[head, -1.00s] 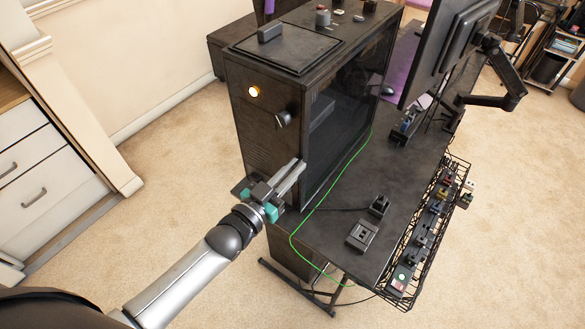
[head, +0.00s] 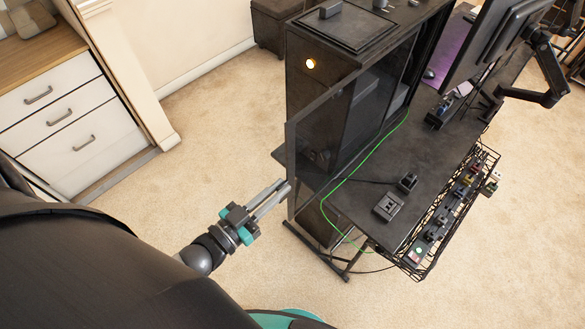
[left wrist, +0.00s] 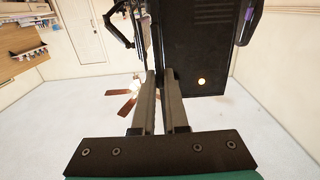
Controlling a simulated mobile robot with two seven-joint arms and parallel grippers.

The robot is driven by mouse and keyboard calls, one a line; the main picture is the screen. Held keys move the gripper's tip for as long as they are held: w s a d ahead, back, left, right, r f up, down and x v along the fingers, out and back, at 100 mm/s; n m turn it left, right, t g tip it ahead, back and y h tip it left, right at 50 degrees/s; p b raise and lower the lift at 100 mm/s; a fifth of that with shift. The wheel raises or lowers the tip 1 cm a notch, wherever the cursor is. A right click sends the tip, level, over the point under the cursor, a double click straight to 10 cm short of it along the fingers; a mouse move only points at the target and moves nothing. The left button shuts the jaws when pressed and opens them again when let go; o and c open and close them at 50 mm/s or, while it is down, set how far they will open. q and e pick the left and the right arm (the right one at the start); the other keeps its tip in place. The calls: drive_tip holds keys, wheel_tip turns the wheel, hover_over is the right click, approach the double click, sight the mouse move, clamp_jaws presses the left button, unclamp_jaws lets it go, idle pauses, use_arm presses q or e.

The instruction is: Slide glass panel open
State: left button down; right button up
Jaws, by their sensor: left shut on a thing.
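The dark glass panel (head: 325,125) stands upright along the right side of the black computer tower (head: 304,91). It juts out well past the tower's front face, toward me, and the tower's front shows through it. My left gripper (head: 285,188) is shut on the panel's near edge, low down, just off the desk's end. In the left wrist view the gripper fingers (left wrist: 160,75) are close together, with the panel seen edge-on as a thin line between them. The tower (left wrist: 194,45) also shows there, with its lit button. My right gripper is not in view.
The black desk (head: 350,205) carries a green cable, small black blocks (head: 389,206) and a monitor (head: 490,45). A wire basket (head: 450,220) hangs on its right side. White drawers (head: 65,115) stand at the left. The carpet between is clear.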

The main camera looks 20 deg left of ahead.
use_arm(q)
drive_tip(key=shift+s+a, duration=0.2)
drive_tip(key=shift+s, duration=0.35)
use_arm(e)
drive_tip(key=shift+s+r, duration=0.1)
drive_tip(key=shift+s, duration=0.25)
use_arm(q)
drive_tip(key=c, duration=0.9)
unclamp_jaws()
drive_tip(key=shift+c, duration=0.2)
drive_tip(key=b+v, duration=0.1)
drive_tip(key=v, duration=1.4)
drive_tip(key=shift+s, duration=0.15)
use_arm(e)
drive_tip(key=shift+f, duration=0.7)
